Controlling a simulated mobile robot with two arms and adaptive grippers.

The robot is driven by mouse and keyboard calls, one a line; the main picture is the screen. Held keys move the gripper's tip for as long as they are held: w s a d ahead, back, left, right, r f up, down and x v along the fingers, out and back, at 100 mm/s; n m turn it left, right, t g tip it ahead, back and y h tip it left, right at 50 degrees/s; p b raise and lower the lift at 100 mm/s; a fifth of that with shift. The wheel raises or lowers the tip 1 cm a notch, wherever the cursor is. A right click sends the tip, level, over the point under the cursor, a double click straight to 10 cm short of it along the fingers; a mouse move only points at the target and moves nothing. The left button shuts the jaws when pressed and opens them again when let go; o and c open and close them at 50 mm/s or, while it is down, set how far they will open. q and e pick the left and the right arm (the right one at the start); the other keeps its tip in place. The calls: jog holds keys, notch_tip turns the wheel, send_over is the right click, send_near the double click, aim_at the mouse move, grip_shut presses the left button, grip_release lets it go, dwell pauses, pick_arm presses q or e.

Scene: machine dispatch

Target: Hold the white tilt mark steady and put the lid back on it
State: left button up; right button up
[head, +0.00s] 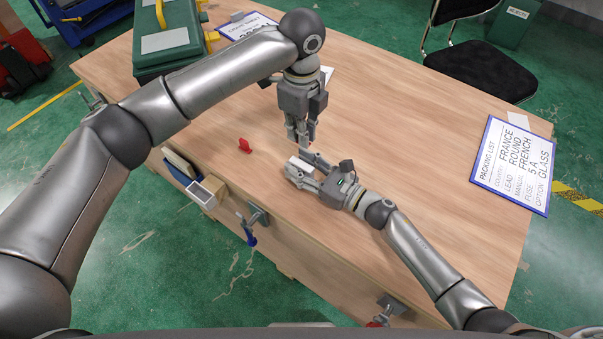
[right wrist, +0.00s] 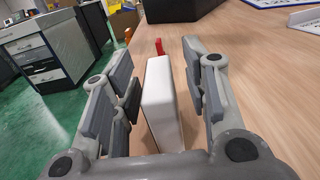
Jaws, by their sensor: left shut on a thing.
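The white tilt mark (head: 293,170) is a small upright block near the middle of the table. It fills the centre of the right wrist view (right wrist: 163,100). My right gripper (head: 306,171) is low over the table with its fingers on either side of the tilt mark. In the right wrist view (right wrist: 166,85) a strip of wood shows between the block and the right finger, so the gripper looks open around it. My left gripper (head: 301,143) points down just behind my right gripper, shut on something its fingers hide. I cannot make out the lid.
A small red piece (head: 245,146) lies to the left on the wooden table (head: 420,140). A green case (head: 168,40) stands at the back left. A packing list board (head: 513,165) lies at the right. Small containers (head: 205,191) sit at the front left edge. The table's right half is mostly clear.

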grip_shut()
pick_arm(q)
send_over(301, 164)
jog(key=shift+f, duration=2.5)
jog(key=shift+f, duration=0.9)
jog(key=shift+f, duration=0.45)
jog(key=shift+s+a+f, duration=0.1)
jog(key=shift+a+f, duration=0.05)
jog(key=shift+f, duration=0.35)
pick_arm(e)
jog(key=shift+s+a+r, duration=0.15)
jog(key=shift+r, duration=0.05)
pick_arm(q)
jog(key=shift+r, duration=0.3)
